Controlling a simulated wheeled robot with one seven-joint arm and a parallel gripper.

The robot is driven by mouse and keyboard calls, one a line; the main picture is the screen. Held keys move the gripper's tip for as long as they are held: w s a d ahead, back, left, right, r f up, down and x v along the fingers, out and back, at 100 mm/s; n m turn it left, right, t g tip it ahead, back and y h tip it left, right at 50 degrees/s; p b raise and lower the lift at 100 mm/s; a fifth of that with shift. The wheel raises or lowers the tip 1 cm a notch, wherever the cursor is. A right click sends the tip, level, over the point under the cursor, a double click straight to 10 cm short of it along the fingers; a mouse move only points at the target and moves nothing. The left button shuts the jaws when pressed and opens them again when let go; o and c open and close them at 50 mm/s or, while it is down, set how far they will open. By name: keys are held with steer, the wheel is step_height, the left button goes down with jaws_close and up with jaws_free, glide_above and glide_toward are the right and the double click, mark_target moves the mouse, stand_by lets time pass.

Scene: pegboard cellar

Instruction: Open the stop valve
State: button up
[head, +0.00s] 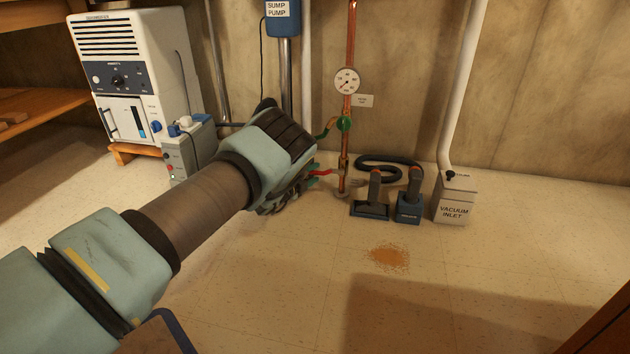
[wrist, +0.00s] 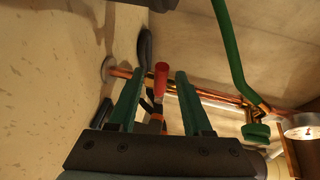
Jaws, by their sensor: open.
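The stop valve's red lever (head: 321,172) sticks out to the left, across the upright copper pipe (head: 351,40), low above the floor. In the wrist view the red lever (wrist: 161,80) shows between the two green fingers of my gripper (wrist: 158,74), with a gap on each side. My gripper (head: 312,175) is open, just left of the pipe in the head view. I cannot tell whether a finger touches the lever. The valve body (head: 343,162) is brass-coloured and partly hidden in the wrist view.
A green round handle (head: 344,123) and a gauge (head: 347,81) sit higher on the pipe. A black hose (head: 385,159), floor tools (head: 408,208) and the vacuum inlet box (head: 455,200) stand to the right. A grey box (head: 176,150) and dehumidifier (head: 120,45) stand left. An orange-brown patch (head: 388,257) marks otherwise clear floor.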

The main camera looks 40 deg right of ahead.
steer(key=shift+x, duration=0.8)
steer(key=shift+c, duration=0.3)
jaws_close()
stand_by(0.6)
